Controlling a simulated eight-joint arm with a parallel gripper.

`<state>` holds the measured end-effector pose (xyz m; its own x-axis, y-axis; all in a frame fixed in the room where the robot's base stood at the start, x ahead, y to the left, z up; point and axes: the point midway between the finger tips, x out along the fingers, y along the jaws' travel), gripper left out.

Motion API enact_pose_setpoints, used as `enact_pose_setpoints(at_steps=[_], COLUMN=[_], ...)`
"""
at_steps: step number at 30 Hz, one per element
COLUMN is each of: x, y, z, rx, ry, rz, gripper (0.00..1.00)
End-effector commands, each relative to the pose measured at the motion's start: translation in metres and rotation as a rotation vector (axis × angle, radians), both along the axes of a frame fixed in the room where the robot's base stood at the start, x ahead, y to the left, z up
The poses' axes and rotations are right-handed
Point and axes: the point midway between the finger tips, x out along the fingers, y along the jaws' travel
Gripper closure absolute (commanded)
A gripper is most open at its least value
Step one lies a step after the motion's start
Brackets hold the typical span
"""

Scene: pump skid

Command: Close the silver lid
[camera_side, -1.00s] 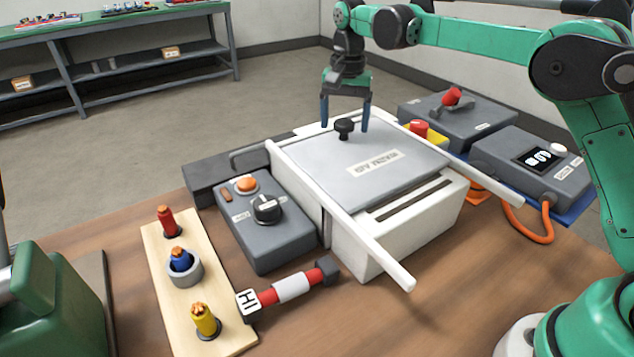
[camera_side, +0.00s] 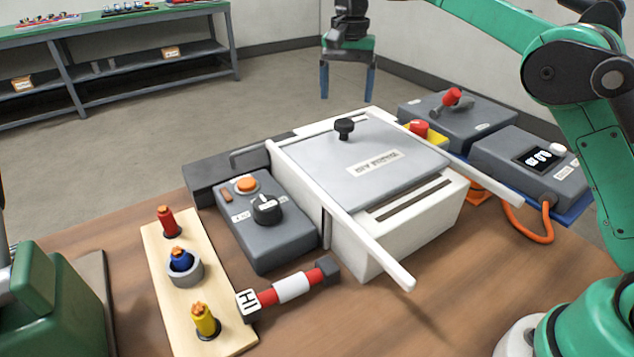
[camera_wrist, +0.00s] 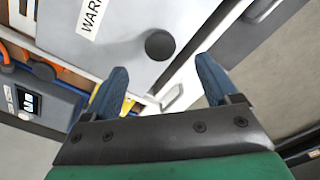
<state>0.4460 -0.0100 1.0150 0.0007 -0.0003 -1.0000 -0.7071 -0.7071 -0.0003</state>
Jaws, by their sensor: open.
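The silver lid (camera_side: 335,172) is a flat grey plate with a label and a black knob (camera_side: 345,128) near its far edge. It lies flat between two white rails on top of a white box (camera_side: 415,221), and a dark slot shows at the box's near end. My gripper (camera_side: 347,96) is open and empty in the air above and behind the knob, apart from it. In the wrist view the lid (camera_wrist: 125,35) and the round knob (camera_wrist: 160,45) show beyond my two spread blue fingers (camera_wrist: 163,85).
Left of the box is a grey control box (camera_side: 264,222) with an orange button and a dial. A red and white handle (camera_side: 292,287) lies in front. A wooden board (camera_side: 170,265) holds coloured pegs. Right are a red-levered box (camera_side: 455,122) and a display box (camera_side: 533,163).

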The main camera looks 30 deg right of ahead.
Motion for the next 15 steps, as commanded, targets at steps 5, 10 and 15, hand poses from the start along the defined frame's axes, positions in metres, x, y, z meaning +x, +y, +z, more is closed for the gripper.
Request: enact_pose_setpoints(at_steps=[5, 10, 15], x=[0.000, -0.005, -0.030], y=[0.000, -0.008, -0.033], z=[0.000, 0.006, 0.023], rx=[0.000, 0.036, 0.169], ry=[0.000, -0.022, -0.128], rz=[0.000, -0.015, -0.071], gripper=[0.25, 0.73, 1.00])
